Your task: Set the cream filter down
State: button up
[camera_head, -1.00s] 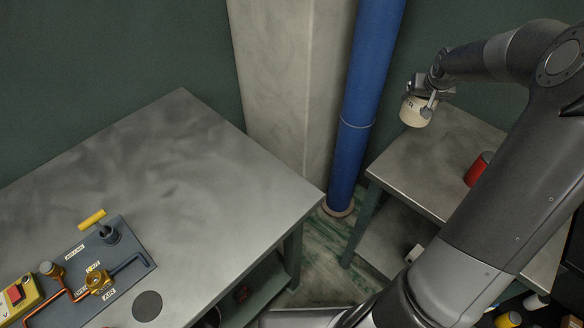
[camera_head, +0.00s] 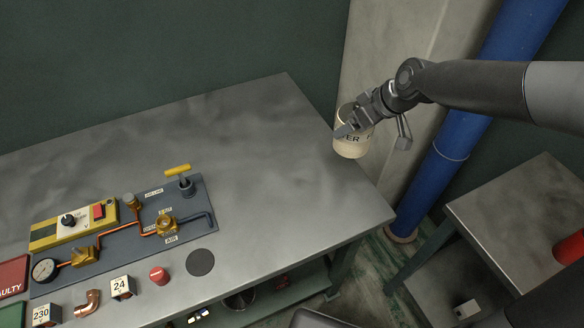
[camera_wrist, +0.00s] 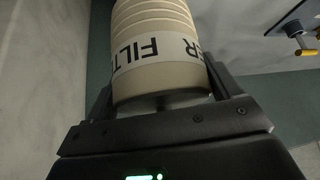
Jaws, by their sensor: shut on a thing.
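The cream filter (camera_head: 352,143) is a short cylinder with dark lettering. My gripper (camera_head: 350,127) is shut on it and holds it near the right edge of the grey workbench (camera_head: 270,135). I cannot tell from the head view how far it is above the bench top. In the wrist view the filter (camera_wrist: 160,50) fills the space between my fingers, with ribs and a pale label reading "FILTER" upside down. Part of the filter is hidden behind my fingers in the head view.
A panel with copper pipes and valves (camera_head: 130,225) lies on the bench's left. A dark round disc (camera_head: 200,262), a red cap (camera_head: 158,275) and small number blocks (camera_head: 121,288) stand near the front edge. The bench's back middle is clear. A blue pipe (camera_head: 465,125) rises right of the bench.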

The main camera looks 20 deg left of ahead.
aim_at(343, 122)
jog(key=shift+n+g, duration=0.4)
jog(key=shift+n, duration=0.3)
jog(key=s+a, duration=0.3)
jog(key=shift+a+r, duration=0.1)
jog(key=shift+r, duration=0.05)
jog(key=shift+s+a, duration=0.15)
jog(key=shift+a, duration=0.2)
jog(key=shift+s+a+f, duration=0.15)
jog(key=shift+a+f, duration=1.65)
jog(key=shift+s+a+f, duration=0.2)
jog(key=shift+a+f, duration=1.6)
jog(key=shift+f, duration=0.05)
jog(key=shift+s+a+f, duration=0.15)
jog(key=shift+a+f, duration=1.65)
jog(key=shift+f, duration=0.15)
jog(key=o, duration=1.3)
jog(key=shift+v, duration=6.15)
